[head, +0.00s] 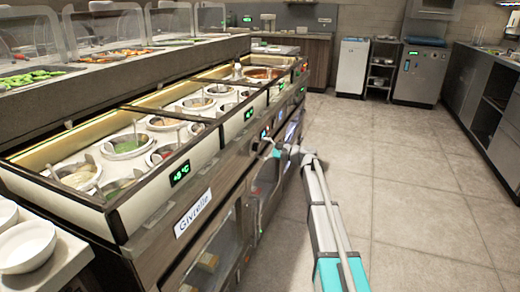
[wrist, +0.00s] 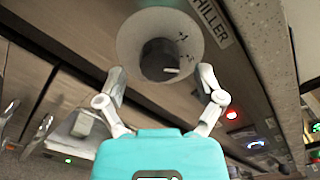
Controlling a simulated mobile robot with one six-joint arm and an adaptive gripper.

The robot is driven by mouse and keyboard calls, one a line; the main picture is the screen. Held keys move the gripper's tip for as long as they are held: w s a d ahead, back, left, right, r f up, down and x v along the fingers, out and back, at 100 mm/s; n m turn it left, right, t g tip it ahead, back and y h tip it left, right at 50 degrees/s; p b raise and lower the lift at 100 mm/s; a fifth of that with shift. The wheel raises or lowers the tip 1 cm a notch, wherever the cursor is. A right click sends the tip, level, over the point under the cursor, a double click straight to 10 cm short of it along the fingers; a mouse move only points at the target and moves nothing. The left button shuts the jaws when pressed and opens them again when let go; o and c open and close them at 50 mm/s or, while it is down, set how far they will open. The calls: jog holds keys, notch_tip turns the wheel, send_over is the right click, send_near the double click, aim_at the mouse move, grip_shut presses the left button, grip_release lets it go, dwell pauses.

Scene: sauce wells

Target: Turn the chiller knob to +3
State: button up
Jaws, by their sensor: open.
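The chiller knob (wrist: 160,62) is dark and round, with a pale pointer line toward the lower right. A "CHILLER" label (wrist: 212,20) is beside the dial in the wrist view. My gripper (wrist: 162,76) is open, with one finger on each side below the knob, and nothing between them. In the head view my gripper (head: 277,148) is at the counter's front panel; I cannot make out the knob there.
The counter holds wells with sauce pots (head: 125,146). A green display (head: 180,173) on its front seems to read +9°C. A red lit button (wrist: 232,114) is to the right of the dial. White bowls (head: 27,246) stand at the lower left. The tiled floor (head: 420,190) at right is clear.

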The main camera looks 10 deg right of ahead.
jog(key=v, duration=1.1)
jog(key=shift+s, duration=0.1)
jog(key=s+a+f+n+g+h+p, duration=0.1)
jog(key=s+a+f+n+g+h, duration=0.25)
jog(key=s+f, duration=0.4)
jog(key=s+a+f+n+g+h, duration=0.2)
jog(key=s+a+f+n+h, duration=0.2)
jog(key=s, duration=0.6)
jog(key=s+d+f+n+g+h+p, duration=0.1)
jog(key=s+f+n+h, duration=0.15)
jog(key=s, duration=0.35)
jog(key=s+d+f+n+g+h, duration=0.1)
jog(key=s+d+h, duration=0.15)
jog(key=s, duration=0.35)
jog(key=s+d+f+n+g+h+p, duration=0.1)
jog(key=s+n+h, duration=0.1)
jog(key=s+h, duration=0.3)
notch_tip(320, 180, up, 38)
jog(key=y+p, duration=0.1)
jog(key=p, duration=3.6)
jog(key=shift+s, duration=0.25)
jog(key=shift+a+y, duration=0.1)
jog(key=shift+y, duration=0.15)
